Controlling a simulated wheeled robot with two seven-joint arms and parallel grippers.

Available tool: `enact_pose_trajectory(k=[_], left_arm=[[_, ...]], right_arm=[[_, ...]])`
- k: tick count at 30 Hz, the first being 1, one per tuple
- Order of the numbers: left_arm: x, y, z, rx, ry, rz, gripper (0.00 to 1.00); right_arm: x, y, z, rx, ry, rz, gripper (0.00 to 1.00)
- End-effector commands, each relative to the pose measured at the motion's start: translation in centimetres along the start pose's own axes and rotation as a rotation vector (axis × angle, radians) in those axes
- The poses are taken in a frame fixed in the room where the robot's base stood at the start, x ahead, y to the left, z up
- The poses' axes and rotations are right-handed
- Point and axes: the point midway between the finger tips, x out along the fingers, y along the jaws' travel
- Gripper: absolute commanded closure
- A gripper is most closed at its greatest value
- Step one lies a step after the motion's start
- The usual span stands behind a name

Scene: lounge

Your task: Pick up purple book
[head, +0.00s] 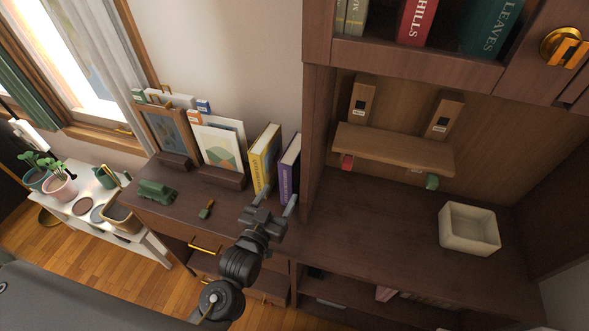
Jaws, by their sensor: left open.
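The purple book (289,168) stands upright on the dark wooden cabinet top, in the head view near the middle. A yellow book (265,158) stands just left of it, and the side wall of the tall shelf unit is close on its right. My left gripper (274,202) is open and empty, with its fingers pointing up in the picture toward the lower front of the purple book. One finger overlaps the book's lower end in the picture. I cannot tell whether it touches. My right gripper is not in view.
Framed pictures (217,144) lean on the wall left of the books. A green toy car (157,190) and a small brush-like object (206,209) lie on the cabinet top (180,212). A white square bowl (469,229) stands on the right counter (380,225), which has free room.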

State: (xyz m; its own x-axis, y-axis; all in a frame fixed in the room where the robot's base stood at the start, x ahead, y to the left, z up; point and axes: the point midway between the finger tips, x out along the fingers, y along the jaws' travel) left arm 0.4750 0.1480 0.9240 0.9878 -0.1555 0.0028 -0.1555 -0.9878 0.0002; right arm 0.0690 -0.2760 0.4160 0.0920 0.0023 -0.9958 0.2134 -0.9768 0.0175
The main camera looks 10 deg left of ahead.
Motion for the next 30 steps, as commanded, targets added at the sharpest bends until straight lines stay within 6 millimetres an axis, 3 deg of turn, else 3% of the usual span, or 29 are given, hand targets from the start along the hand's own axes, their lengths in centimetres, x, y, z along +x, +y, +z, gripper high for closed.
enact_pose_trajectory(k=[4,11,21,30], left_arm=[[1.8,0.0,-0.1,0.001,0.000,0.000,0.38],[2.4,0.0,-0.1,0.000,-0.002,0.000,0.38],[6.8,-0.2,-0.9,0.001,-0.001,0.000,0.38],[7.4,-0.2,-0.7,0.001,-0.002,0.000,0.38]], right_arm=[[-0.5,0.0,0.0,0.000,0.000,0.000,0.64],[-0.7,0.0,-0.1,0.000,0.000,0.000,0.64],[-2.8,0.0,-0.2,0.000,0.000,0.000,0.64],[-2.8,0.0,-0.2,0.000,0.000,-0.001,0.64]])
